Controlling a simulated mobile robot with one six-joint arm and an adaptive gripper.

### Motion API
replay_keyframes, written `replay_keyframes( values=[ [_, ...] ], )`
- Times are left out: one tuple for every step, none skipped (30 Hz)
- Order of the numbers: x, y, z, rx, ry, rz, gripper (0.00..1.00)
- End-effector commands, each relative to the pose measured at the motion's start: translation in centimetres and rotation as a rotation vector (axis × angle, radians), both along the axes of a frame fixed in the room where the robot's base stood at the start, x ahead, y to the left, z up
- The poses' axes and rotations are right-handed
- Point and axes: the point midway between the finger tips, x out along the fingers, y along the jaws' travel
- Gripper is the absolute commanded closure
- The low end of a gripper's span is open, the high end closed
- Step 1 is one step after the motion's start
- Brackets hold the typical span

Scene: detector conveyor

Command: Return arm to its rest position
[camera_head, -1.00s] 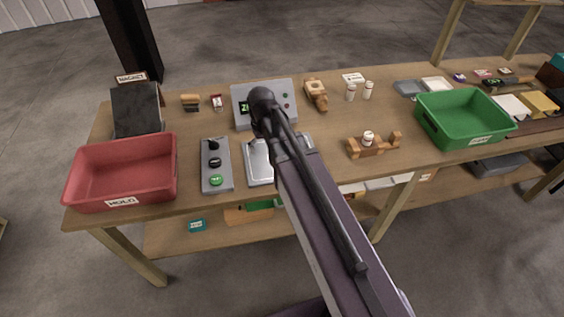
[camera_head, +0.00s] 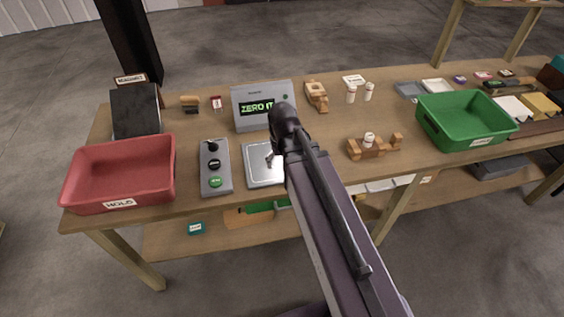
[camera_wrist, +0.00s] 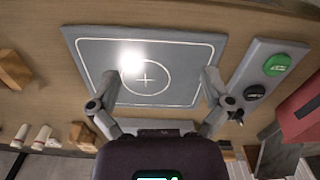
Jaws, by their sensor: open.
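My arm (camera_head: 325,205) reaches up from the bottom of the head view over the bench, its end in front of the grey display unit. My gripper (camera_wrist: 161,84) is open and empty in the wrist view, its two fingers spread wide. Beyond the fingers is the grey square plate (camera_wrist: 85,55) with a circle and cross and a bright glare spot; no object lies on its visible part. In the head view the plate (camera_head: 258,173) is partly covered by my arm, and most of my gripper is hidden.
The display unit (camera_head: 245,94) shows green text, partly hidden. A button box (camera_head: 214,168) and red HOLD bin (camera_head: 125,172) stand left of the plate. A wooden holder with a white bottle (camera_head: 369,140) and a green bin (camera_head: 466,120) are to the right.

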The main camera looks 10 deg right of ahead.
Motion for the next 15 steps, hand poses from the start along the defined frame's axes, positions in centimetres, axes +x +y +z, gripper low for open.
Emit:
replay_keyframes(
  values=[
    [0.0,0.0,0.0,0.000,0.000,0.000,0.00],
    [0.0,0.0,0.0,0.000,0.000,0.000,0.00],
    [0.0,0.0,0.0,0.000,0.000,0.000,0.00],
    [-0.2,-0.1,0.0,0.000,0.000,-0.003,0.00],
    [-0.5,-0.2,0.0,0.000,0.000,-0.008,0.00],
    [-0.9,-0.4,0.0,0.000,0.000,-0.017,0.00],
    [-1.3,-0.6,0.0,0.000,0.000,-0.026,0.00],
    [-1.8,-0.8,0.0,0.000,0.000,-0.037,0.00],
    [-2.4,-1.1,0.0,0.000,0.000,-0.051,0.00],
    [-2.8,-1.3,0.0,0.000,0.000,-0.060,0.00],
    [-3.1,-1.5,0.0,0.000,0.000,-0.068,0.00],
    [-3.3,-1.6,0.0,0.000,0.000,-0.077,0.00],
    [-3.4,-1.7,0.0,0.000,0.000,-0.081,0.00],
    [-3.4,-1.7,0.0,0.000,0.000,-0.083,0.00],
    [-3.3,-1.7,0.0,0.000,0.000,-0.084,0.00]
  ],
)
